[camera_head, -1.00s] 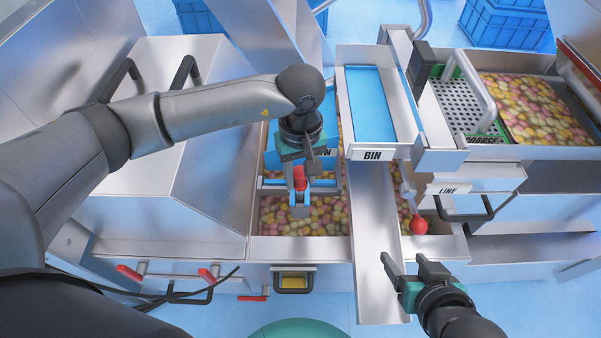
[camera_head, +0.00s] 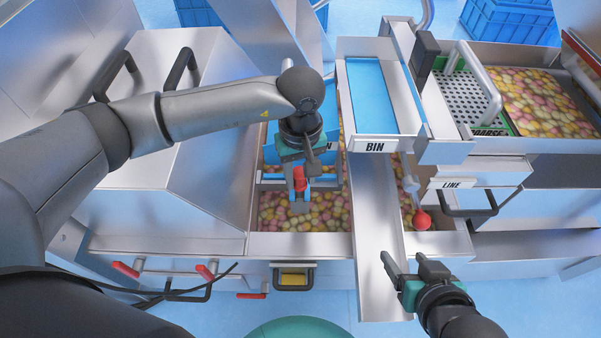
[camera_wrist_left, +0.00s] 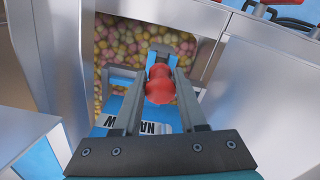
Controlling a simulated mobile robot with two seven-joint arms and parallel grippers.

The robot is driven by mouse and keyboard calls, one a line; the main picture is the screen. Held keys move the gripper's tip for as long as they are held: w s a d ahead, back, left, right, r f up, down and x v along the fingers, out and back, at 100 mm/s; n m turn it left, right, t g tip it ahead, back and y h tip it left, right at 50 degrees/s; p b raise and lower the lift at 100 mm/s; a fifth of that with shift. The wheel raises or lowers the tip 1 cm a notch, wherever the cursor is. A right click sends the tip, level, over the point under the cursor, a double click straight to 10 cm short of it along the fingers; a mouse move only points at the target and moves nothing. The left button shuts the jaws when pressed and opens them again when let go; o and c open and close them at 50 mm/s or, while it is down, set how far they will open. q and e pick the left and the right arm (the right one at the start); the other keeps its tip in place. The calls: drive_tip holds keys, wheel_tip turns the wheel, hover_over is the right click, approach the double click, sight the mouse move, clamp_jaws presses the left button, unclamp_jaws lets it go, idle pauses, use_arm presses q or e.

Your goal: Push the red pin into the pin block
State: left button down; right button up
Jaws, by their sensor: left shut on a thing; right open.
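The red pin (camera_head: 299,178) is between the fingers of my left gripper (camera_head: 299,186), which is shut on it. In the left wrist view the pin's rounded red head (camera_wrist_left: 160,85) shows between both fingers. A blue block (camera_head: 299,197) lies right at the pin's lower end; I take it for the pin block, and how deep the pin sits in it is hidden. My right gripper (camera_head: 402,274) is open and empty at the lower right, by the lower end of the metal chute, apart from the pin.
Colourful round snacks (camera_head: 300,212) fill the trough below the left gripper. A steel chute (camera_head: 378,240) slopes down right of it, under the "BIN" tray (camera_head: 372,95). A red-knobbed lever (camera_head: 421,220) stands further right. Red-handled latches (camera_head: 126,270) line the front.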

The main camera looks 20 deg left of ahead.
use_arm(q)
drive_tip(key=shift+f+b, duration=0.4)
drive_tip(key=shift+f, duration=0.6)
use_arm(e)
drive_tip(key=shift+f, duration=0.45)
use_arm(q)
drive_tip(key=shift+c, duration=1.9)
unclamp_jaws()
drive_tip(key=shift+r, duration=0.1)
wheel_tip(320, 180, up, 15)
drive_tip(key=p, duration=0.7)
use_arm(e)
wheel_tip(320, 180, up, 7)
drive_tip(key=shift+s, duration=0.1)
